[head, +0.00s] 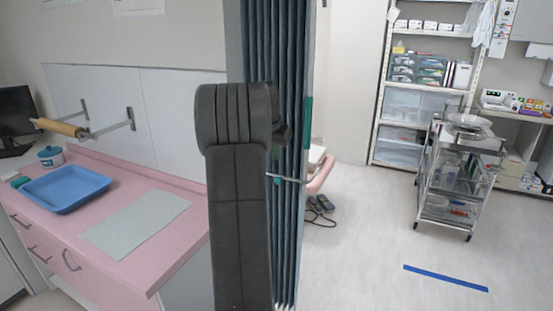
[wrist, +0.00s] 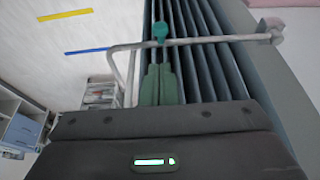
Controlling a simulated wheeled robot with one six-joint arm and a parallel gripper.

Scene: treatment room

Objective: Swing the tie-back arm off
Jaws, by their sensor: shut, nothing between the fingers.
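The tie-back arm (wrist: 215,41) is a thin grey metal bar with a teal knob (wrist: 160,32). In the wrist view it crosses in front of the pleated blue-grey curtain (wrist: 205,75) from a mount (wrist: 271,31) at upper right, and bends down at its left end. In the head view the tie-back arm (head: 288,179) lies across the gathered curtain (head: 280,60), partly behind my arm. My gripper (wrist: 159,66) is shut and empty, its green fingers together just below the bar and knob in the wrist view. I cannot tell whether they touch it. My arm largely hides the gripper in the head view.
A pink counter (head: 160,255) with a blue tray (head: 65,188) and a grey mat (head: 137,222) stands left. A metal trolley (head: 455,180) and shelving (head: 420,90) stand right. The floor with a blue tape strip (head: 445,278) is clear at lower right.

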